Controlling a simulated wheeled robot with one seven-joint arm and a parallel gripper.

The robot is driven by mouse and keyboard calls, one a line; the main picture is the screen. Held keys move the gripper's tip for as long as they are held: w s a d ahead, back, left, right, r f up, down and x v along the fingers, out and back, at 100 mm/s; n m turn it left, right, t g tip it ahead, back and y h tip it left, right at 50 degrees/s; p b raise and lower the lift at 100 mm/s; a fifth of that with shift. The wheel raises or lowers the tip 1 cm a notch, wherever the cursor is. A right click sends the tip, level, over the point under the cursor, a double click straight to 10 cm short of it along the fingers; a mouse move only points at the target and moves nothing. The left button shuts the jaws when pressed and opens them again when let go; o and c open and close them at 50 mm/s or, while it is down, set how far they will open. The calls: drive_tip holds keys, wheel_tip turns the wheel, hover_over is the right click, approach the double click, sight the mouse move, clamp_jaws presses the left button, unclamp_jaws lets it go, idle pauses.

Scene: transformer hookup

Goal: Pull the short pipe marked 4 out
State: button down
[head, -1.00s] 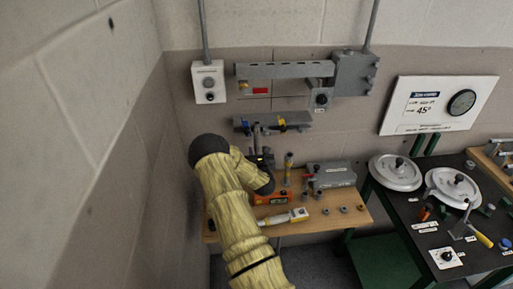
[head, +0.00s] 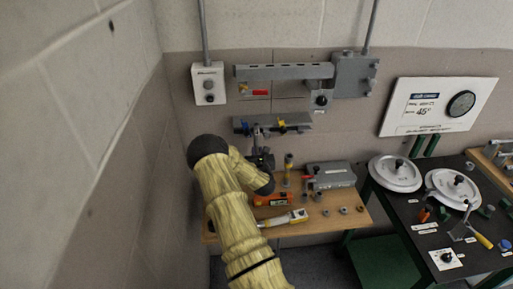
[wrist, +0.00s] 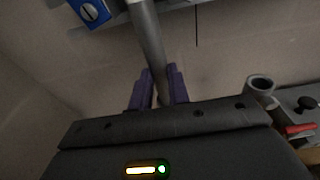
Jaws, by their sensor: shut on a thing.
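My gripper (wrist: 158,92) has purple fingers and is shut on a grey metal pipe (wrist: 148,40). The pipe runs up from between the fingers to the top edge of the wrist view. Its upper end is out of that view, and I see no number on it. In the head view my gripper (head: 262,158) is small and dark, just below the grey wall shelf (head: 272,123).
A wooden bench (head: 345,212) below holds an orange level (head: 272,199), a yellow-handled tool (head: 284,218), a grey box (head: 330,175) and small rings. In the wrist view an open pipe end (wrist: 260,83) and a red lever (wrist: 301,129) stand at right. A wall is close on the left.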

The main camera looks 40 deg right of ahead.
sight(257, 143)
drive_tip(key=shift+r+p, duration=0.5)
drive_tip(key=shift+r, duration=1.25)
drive_tip(key=c, duration=1.2)
unclamp_jaws()
drive_tip(key=shift+s+f, duration=0.1)
drive_tip(key=shift+f+v, duration=0.15)
drive_tip(key=shift+v, duration=1.05)
drive_tip(key=shift+f+v, duration=0.15)
drive_tip(key=shift+v, duration=1)
drive_tip(key=shift+s+a+b, duration=0.1)
drive_tip(key=shift+a+b, duration=0.05)
drive_tip(key=shift+b, duration=0.15)
